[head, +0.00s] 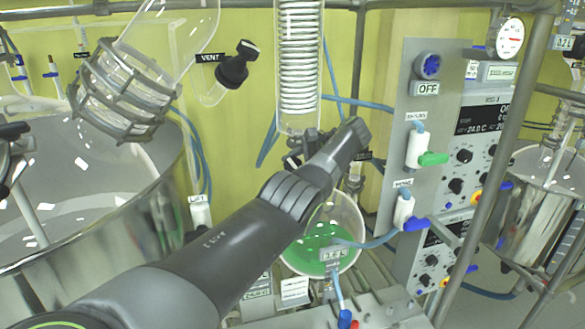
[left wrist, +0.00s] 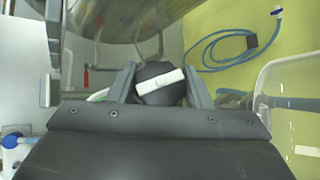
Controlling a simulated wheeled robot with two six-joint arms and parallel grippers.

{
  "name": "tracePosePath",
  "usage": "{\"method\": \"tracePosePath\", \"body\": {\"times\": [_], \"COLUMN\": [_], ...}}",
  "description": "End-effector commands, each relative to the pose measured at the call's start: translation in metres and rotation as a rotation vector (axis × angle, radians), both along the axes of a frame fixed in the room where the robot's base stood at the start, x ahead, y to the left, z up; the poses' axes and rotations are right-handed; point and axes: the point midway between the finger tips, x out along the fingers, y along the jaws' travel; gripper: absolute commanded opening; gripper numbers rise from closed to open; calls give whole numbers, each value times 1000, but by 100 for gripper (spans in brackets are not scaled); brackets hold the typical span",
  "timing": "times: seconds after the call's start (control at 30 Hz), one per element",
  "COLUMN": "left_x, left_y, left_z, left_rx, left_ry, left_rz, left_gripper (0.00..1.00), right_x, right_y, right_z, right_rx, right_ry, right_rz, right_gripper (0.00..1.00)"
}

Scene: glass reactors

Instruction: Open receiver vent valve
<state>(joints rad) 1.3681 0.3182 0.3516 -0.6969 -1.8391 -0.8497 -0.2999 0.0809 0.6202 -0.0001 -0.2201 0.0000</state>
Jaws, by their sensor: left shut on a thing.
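My left arm crosses the head view from the lower left, and its wrist hides the gripper there. In the left wrist view my left gripper (left wrist: 160,78) is shut on a black rounded valve knob (left wrist: 152,97) with a white bar across it, one finger on each side. In the head view a round receiver flask (head: 318,262) with green liquid sits below the glass coil condenser (head: 299,65). The fittings between them are partly hidden behind my arm. A black valve knob (head: 233,70) beside a VENT label (head: 209,57) stands at upper left, apart from my arm. My right gripper is not seen.
A grey control panel (head: 432,75) with a green-handled valve (head: 432,159) and a blue-handled valve (head: 415,224) stands right of my arm. A large steel vessel (head: 90,250) fills the left. Blue hoses (head: 375,243) run around the flask.

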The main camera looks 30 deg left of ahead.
Motion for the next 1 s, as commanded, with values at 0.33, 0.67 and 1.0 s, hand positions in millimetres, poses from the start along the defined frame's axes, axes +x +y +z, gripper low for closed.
{"method": "tracePosePath", "body": {"times": [0.33,0.67,1.0], "left_x": [0,0,0], "left_y": [-1,-1,0], "left_z": [-2,-2,-1], "left_rx": [-18,-19,-18], "left_ry": [-4,-4,-5], "left_rz": [23,25,25], "left_gripper": [22,22,67], "right_x": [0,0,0], "right_y": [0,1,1], "right_z": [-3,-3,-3], "right_rx": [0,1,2], "right_ry": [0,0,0], "right_rz": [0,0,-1], "right_gripper": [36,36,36]}}
